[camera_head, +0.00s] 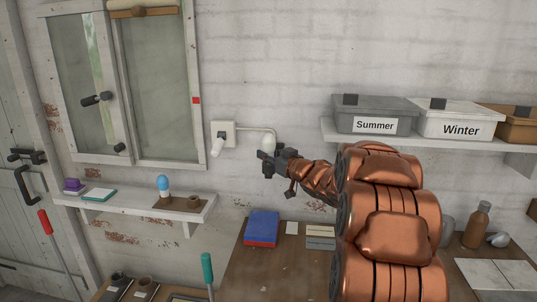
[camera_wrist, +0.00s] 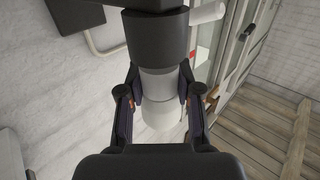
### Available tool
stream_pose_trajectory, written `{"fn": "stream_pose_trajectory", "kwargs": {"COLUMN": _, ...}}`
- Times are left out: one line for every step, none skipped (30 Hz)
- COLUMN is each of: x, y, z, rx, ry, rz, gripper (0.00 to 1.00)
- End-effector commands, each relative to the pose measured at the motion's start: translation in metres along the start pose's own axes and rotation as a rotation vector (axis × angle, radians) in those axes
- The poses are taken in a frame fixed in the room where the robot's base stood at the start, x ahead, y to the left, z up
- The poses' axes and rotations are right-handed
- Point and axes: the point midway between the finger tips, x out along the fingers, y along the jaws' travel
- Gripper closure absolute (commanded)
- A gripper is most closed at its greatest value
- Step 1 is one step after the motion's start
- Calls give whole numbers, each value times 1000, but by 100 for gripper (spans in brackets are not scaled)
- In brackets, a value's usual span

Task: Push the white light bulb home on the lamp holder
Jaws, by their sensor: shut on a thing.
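My gripper (camera_head: 268,157) reaches left to the wall and is shut. In the wrist view its two fingers (camera_wrist: 158,85) press on the sides of a pale cylindrical piece, the white light bulb (camera_wrist: 160,113). A dark cylinder (camera_wrist: 157,35), which looks like the lamp holder, stands in line with the bulb and seems to meet it; I cannot tell how deep the bulb sits. In the head view a white rounded piece (camera_head: 268,139) shows at the fingertips, below a curved white tube from a wall plate (camera_head: 230,128). The fingers partly hide the joint.
A white cylinder (camera_head: 217,147) juts from the wall plate. The left shelf (camera_head: 120,205) holds a blue bulb (camera_head: 163,184) and small items. The right shelf (camera_head: 330,133) carries labelled boxes (camera_head: 375,115). A blue box (camera_head: 261,228) lies on the bench below. A window (camera_head: 155,85) is at left.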

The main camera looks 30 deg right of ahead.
Motion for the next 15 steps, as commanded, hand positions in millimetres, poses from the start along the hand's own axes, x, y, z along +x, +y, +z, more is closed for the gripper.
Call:
{"fn": "stream_pose_trajectory", "kwargs": {"x": 0, "y": 0, "z": 2, "rx": 0, "ry": 0, "rz": 0, "gripper": 100}}
{"fn": "stream_pose_trajectory", "kwargs": {"x": 0, "y": 0, "z": 3, "rx": 0, "ry": 0, "rz": 0, "gripper": 100}}
{"fn": "stream_pose_trajectory", "kwargs": {"x": 0, "y": 0, "z": 4, "rx": 0, "ry": 0, "rz": 0, "gripper": 100}}
{"fn": "stream_pose_trajectory", "kwargs": {"x": 0, "y": 0, "z": 4, "rx": 1, "ry": 0, "rz": 0, "gripper": 100}}
{"fn": "stream_pose_trajectory", "kwargs": {"x": 0, "y": 0, "z": 5, "rx": 1, "ry": 0, "rz": 0, "gripper": 100}}
{"fn": "stream_pose_trajectory", "kwargs": {"x": 0, "y": 0, "z": 6, "rx": 1, "ry": 0, "rz": 0, "gripper": 100}}
{"fn": "stream_pose_trajectory", "kwargs": {"x": 0, "y": 0, "z": 7, "rx": 1, "ry": 0, "rz": 0, "gripper": 100}}
{"fn": "stream_pose_trajectory", "kwargs": {"x": 0, "y": 0, "z": 7, "rx": 1, "ry": 0, "rz": 0, "gripper": 100}}
{"fn": "stream_pose_trajectory", "kwargs": {"x": 0, "y": 0, "z": 8, "rx": 1, "ry": 0, "rz": 0, "gripper": 100}}
{"fn": "stream_pose_trajectory", "kwargs": {"x": 0, "y": 0, "z": 9, "rx": 1, "ry": 0, "rz": 0, "gripper": 100}}
{"fn": "stream_pose_trajectory", "kwargs": {"x": 0, "y": 0, "z": 10, "rx": 1, "ry": 0, "rz": 0, "gripper": 100}}
{"fn": "stream_pose_trajectory", "kwargs": {"x": 0, "y": 0, "z": 10, "rx": 1, "ry": 0, "rz": 0, "gripper": 100}}
{"fn": "stream_pose_trajectory", "kwargs": {"x": 0, "y": 0, "z": 10, "rx": 1, "ry": 1, "rz": 0, "gripper": 100}}
{"fn": "stream_pose_trajectory", "kwargs": {"x": 0, "y": 0, "z": 10, "rx": 1, "ry": 1, "rz": 0, "gripper": 100}}
{"fn": "stream_pose_trajectory", "kwargs": {"x": 0, "y": 0, "z": 10, "rx": 1, "ry": 0, "rz": 0, "gripper": 100}}
